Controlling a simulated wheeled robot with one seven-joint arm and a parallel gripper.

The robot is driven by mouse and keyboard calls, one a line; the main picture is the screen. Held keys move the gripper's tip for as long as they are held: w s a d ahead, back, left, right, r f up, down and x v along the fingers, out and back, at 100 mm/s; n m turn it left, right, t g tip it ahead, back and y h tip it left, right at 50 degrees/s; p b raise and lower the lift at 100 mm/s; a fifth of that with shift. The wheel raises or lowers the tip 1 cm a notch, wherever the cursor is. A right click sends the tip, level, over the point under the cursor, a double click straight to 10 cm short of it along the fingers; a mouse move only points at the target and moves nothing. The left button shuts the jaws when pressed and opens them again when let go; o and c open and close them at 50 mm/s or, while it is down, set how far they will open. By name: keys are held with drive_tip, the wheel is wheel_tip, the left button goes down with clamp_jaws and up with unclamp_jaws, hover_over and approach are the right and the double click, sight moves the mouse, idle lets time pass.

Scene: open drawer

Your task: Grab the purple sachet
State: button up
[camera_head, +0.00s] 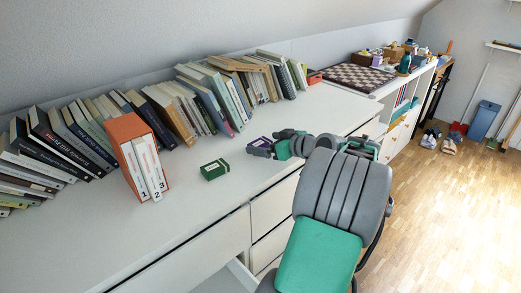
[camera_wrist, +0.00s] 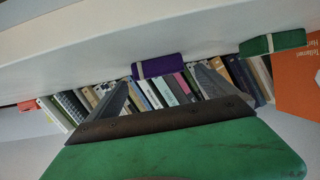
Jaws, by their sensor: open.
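The purple sachet (camera_wrist: 160,66) has a pale band and lies on the white desktop. In the wrist view, which is upside down, it lies ahead of the gap between my fingers. In the head view the purple sachet (camera_head: 257,142) shows only partly, right at the far end of my gripper. My gripper (camera_wrist: 160,78) is open with nothing between its two fingers. In the head view my gripper (camera_head: 262,150) is low over the desktop near the front edge. Whether the fingers touch the sachet I cannot tell.
A green box with a pale band (camera_head: 214,169) lies left of my gripper. An orange slipcase with white books (camera_head: 138,157) stands further left. A row of books (camera_head: 208,98) leans along the wall behind. A drawer (camera_head: 236,275) below the desktop is open.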

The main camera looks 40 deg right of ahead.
sight(260, 143)
drive_tip(key=x, duration=0.3)
drive_tip(key=shift+w+f, duration=0.1)
drive_tip(key=shift+f, duration=0.1)
drive_tip(key=c, duration=1.4)
